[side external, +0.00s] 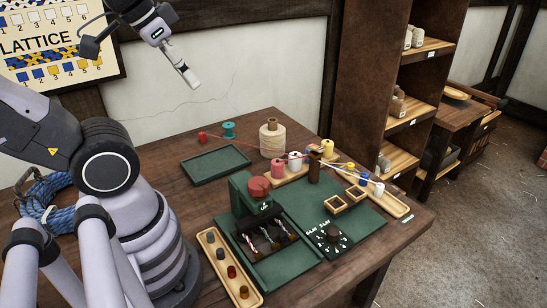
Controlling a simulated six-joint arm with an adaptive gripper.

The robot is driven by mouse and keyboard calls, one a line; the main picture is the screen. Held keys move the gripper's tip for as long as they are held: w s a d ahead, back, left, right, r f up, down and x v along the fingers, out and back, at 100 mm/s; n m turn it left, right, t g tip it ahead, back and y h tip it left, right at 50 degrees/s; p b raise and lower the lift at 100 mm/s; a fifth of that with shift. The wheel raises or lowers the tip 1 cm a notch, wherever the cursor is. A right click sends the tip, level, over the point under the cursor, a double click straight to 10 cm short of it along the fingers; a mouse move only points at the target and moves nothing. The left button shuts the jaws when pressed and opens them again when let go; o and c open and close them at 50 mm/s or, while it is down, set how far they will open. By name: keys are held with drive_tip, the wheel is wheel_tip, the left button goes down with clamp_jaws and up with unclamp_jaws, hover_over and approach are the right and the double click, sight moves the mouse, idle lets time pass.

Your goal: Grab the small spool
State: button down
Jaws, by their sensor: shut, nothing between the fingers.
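A small red spool (202,138) stands on the wooden table near its back edge. A teal spool (229,130) with wide flanges stands just right of it. A large cream spool (272,138) stands further right. Smaller spools in pink (278,168) and white (294,161) stand in the wooden tray beside it. My gripper (190,80) is shut and empty, high above the back of the table, in front of the wall. It is well clear of all the spools.
An empty green tray (215,167) lies in front of the red and teal spools. A red thread (245,145) runs right across the table. A green stand with a red knob (257,188) and a wooden tray of pegs (229,268) are nearer. Blue rope (45,205) lies left.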

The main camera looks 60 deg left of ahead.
drive_tip(key=c, duration=0.7)
unclamp_jaws()
drive_tip(key=shift+o, duration=0.2)
